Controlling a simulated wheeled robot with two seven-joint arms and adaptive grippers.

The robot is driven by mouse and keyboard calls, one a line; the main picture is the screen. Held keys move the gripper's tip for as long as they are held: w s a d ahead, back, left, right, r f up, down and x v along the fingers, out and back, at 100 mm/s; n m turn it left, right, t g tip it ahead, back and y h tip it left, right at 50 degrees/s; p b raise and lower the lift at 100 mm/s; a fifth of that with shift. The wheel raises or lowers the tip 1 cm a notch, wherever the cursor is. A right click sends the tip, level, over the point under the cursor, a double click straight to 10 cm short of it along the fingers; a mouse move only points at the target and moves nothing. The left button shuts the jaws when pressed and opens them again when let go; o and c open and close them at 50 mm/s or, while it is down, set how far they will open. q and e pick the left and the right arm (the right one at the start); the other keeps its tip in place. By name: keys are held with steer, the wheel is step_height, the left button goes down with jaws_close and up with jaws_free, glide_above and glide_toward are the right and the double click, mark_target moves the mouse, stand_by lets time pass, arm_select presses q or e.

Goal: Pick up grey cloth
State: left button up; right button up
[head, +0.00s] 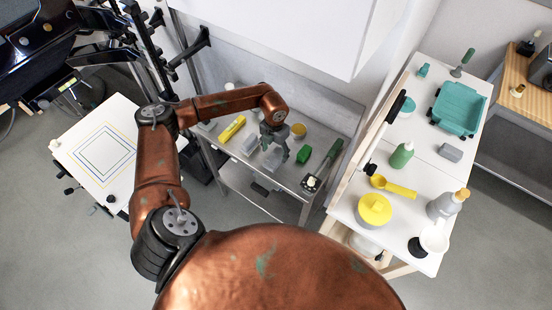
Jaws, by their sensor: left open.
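My left gripper (275,149) is open above the metal side table (238,178), with its fingers pointing down. A pale grey, flat-looking piece (271,161) lies right below and between the fingertips, partly covered by them. Another pale grey piece (249,146) lies just left of the gripper. Either could be the grey cloth; they are too small to tell apart. I cannot tell whether the fingers touch anything. My right gripper is out of view.
On the metal table, a yellow item (232,128) lies left, a green block (303,155) right, and a dark green tool (328,160) at the right edge. The white bench (428,178) holds a teal tray (459,108), a grey block (450,152) and bottles. A white cabinet overhangs behind.

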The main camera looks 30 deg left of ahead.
mark_target(275, 157)
arm_select(q)
step_height(275, 157, down, 4)
steer(key=shift+w+f+p, duration=0.1)
steer(key=shift+f+p, duration=0.1)
steer(key=shift+p, duration=0.1)
steer(key=shift+c, duration=0.2)
steer(key=c, duration=1.2)
steer(key=shift+r, duration=0.1)
